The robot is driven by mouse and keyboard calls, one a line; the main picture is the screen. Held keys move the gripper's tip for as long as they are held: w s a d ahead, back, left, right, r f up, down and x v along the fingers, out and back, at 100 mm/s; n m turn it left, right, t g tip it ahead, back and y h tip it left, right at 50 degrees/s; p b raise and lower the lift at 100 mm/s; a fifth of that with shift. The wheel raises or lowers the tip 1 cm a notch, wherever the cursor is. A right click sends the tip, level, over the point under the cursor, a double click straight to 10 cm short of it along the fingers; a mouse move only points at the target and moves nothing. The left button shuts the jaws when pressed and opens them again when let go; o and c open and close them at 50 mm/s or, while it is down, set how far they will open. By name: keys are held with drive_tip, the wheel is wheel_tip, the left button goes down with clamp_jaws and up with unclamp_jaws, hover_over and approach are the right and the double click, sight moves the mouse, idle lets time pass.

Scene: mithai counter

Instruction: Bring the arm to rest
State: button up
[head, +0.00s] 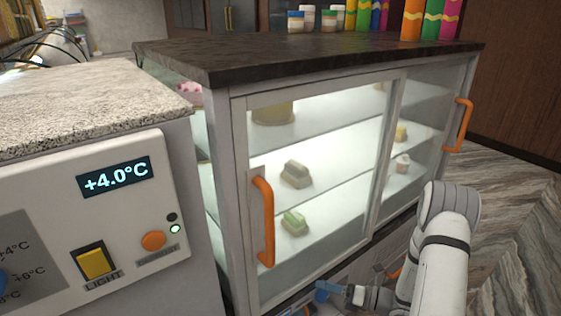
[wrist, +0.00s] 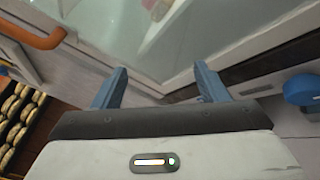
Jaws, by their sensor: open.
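My white arm (head: 440,255) reaches in from the lower right of the head view, bent in front of the glass display cabinet. My gripper (head: 325,291) is low by the cabinet's bottom edge, and its blue fingers are partly cut off by the picture's edge. In the wrist view my gripper (wrist: 160,85) has its two blue fingers spread apart with nothing between them. The glass door (wrist: 140,45) of the cabinet lies just beyond the fingertips. I cannot tell whether they touch it.
Orange handles (head: 263,220) (head: 460,125) stick out from the cabinet doors. A control panel (head: 90,230) reading +4.0°C stands at left. The wrist view shows rows of round pieces (wrist: 18,122) at lower left and a blue knob (wrist: 301,90) at right. Floor (head: 515,220) is clear at right.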

drive_tip(key=s+a+r+n+g+h+p, duration=0.2)
drive_tip(key=s+r+n+g+p, duration=0.15)
drive_tip(key=r+n, duration=0.35)
drive_tip(key=s+a+r+n+g+h+p, duration=0.25)
drive_tip(key=s+r+n, duration=0.2)
drive_tip(key=r, duration=0.45)
drive_tip(key=s+a+r+n+g+h+p, duration=0.1)
drive_tip(key=s+r+n+g+p, duration=0.25)
drive_tip(key=r+n, duration=0.4)
drive_tip(key=s+d+r+n+t+h+p, duration=0.1)
drive_tip(key=s+d+r+n+h+p, duration=0.1)
drive_tip(key=r, duration=0.5)
drive_tip(key=s+d+r+n+t+h+p, duration=0.2)
drive_tip(key=s+r+n+h+p, duration=0.2)
drive_tip(key=r+n, duration=0.3)
drive_tip(key=s+d+r+n+t+h+p, duration=0.2)
drive_tip(key=s+r+n+h+p, duration=0.1)
drive_tip(key=r, duration=0.4)
drive_tip(key=shift+d+r+n+h+p, duration=0.4)
drive_tip(key=shift+n+h+p, duration=0.1)
drive_tip(key=shift+n+h, duration=0.35)
